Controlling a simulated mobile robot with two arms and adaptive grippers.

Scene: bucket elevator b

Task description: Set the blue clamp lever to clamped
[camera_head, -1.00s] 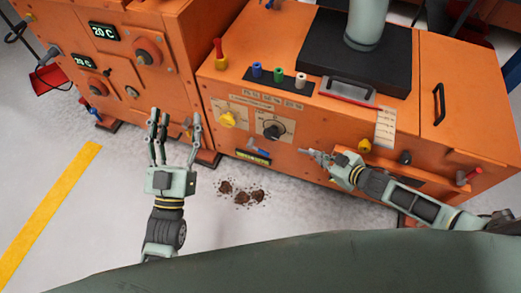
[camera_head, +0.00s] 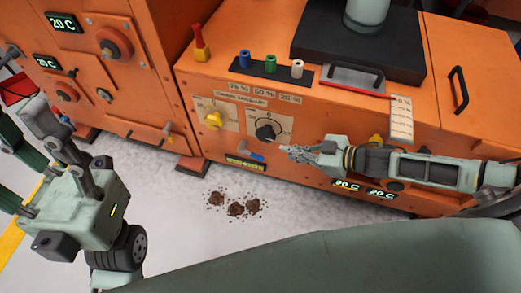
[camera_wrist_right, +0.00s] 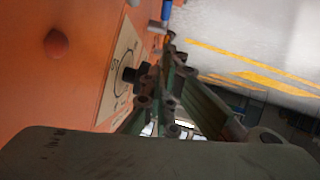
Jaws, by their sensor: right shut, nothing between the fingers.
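The blue clamp lever (camera_head: 256,156) sits low on the front of the orange machine, below the black dial and just above a small dark label with yellow text. My right gripper (camera_head: 285,151) is shut and empty, with its fingertips just right of the lever; I cannot tell whether they touch. In the right wrist view a blue part (camera_wrist_right: 166,10), likely the lever, shows at the top edge, beyond the shut fingers (camera_wrist_right: 168,42). My left gripper (camera_head: 35,135) is open and empty at the left, far from the lever.
A black dial (camera_head: 267,130) and a yellow knob (camera_head: 212,120) are on the front panel near the lever. A red-handled lever (camera_head: 200,45) stands on top. Brown debris (camera_head: 235,206) lies on the floor, which is otherwise clear in front. A second orange machine (camera_head: 130,90) stands left.

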